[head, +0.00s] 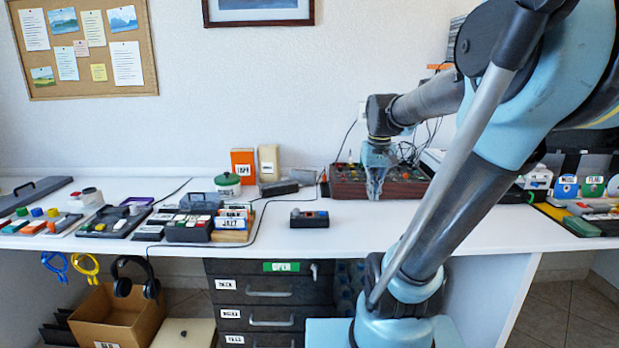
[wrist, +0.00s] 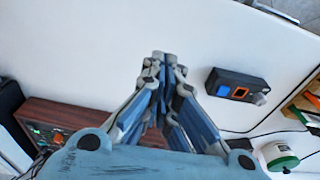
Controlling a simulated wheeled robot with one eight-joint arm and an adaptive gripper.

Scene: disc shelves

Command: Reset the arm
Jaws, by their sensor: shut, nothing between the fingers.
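My arm reaches from the right of the head view over the white desk. My gripper (head: 375,190) points down in front of the brown wooden box with knobs (head: 408,187), above the desk. In the wrist view my gripper (wrist: 158,58) has its fingertips together with nothing between them. A small dark device (head: 309,218) with a blue and an orange button lies on the desk to the left of the gripper. The device (wrist: 237,87) shows to the right of the fingers in the wrist view, apart from them.
The white desk (head: 350,240) is clear around the small device. Labelled disc trays (head: 190,228) stand to the left. An orange box (head: 243,165) and a green-lidded jar (head: 228,184) stand at the back. An open cardboard box (head: 115,318) and dark drawers (head: 268,290) are below.

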